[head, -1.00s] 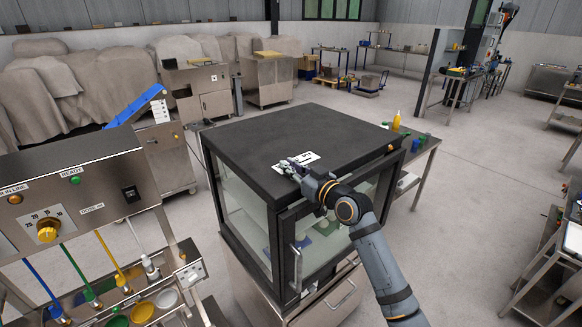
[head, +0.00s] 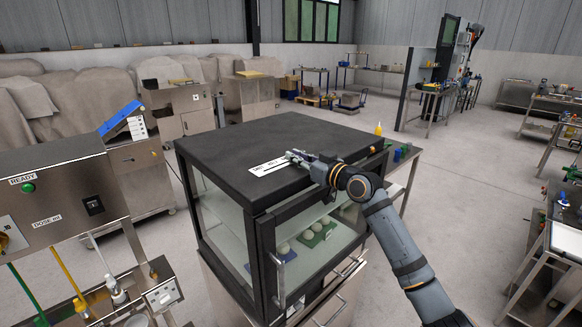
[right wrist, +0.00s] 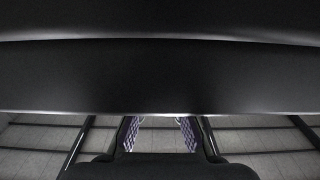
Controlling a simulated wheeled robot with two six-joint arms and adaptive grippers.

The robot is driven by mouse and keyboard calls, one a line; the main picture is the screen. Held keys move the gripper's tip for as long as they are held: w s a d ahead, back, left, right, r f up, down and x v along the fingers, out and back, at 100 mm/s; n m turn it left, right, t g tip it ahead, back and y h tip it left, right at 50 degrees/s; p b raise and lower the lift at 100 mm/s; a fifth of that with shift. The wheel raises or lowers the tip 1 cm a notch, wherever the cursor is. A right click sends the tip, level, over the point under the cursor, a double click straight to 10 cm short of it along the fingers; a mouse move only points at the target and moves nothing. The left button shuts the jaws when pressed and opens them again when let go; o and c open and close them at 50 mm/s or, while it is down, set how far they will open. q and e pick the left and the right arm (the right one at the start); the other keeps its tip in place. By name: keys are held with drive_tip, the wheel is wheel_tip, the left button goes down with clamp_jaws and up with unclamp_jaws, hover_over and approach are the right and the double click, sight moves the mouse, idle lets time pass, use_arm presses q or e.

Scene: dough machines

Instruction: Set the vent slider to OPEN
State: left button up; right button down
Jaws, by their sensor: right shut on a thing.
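The vent slider's white label plate (head: 268,167) lies on the black top of the glass-fronted cabinet (head: 230,150), near its front edge. It carries dark lettering too small to read and a dark slot. My right gripper (head: 292,157) is at the right end of this plate, low over the top, with its jaws shut on the slider's knob, which the fingers hide. In the right wrist view, the patterned finger pads (right wrist: 160,134) show at the bottom, below a wide dark surface; the knob cannot be made out there. My left gripper is not in view.
Behind the cabinet's glass, pale dough balls (head: 307,235) sit on coloured mats. A dosing machine (head: 65,200) stands at the left. A side table with a yellow bottle (head: 378,129) is behind the cabinet's right side. Open floor lies to the right.

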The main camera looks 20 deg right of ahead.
drive_tip(key=shift+r, duration=0.15)
drive_tip(key=c, duration=1.5)
unclamp_jaws()
drive_tip(key=shift+w+d, duration=0.1)
drive_tip(key=shift+d, duration=0.05)
drive_tip(key=shift+o, duration=0.7)
drive_tip(key=shift+d+f, duration=0.15)
drive_tip(key=shift+f, duration=0.05)
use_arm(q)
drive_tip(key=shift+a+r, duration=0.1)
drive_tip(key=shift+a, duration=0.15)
use_arm(e)
drive_tip(key=shift+s, duration=0.2)
drive_tip(key=v, duration=0.6)
drive_tip(key=shift+d, duration=0.2)
drive_tip(key=shift+s, duration=0.45)
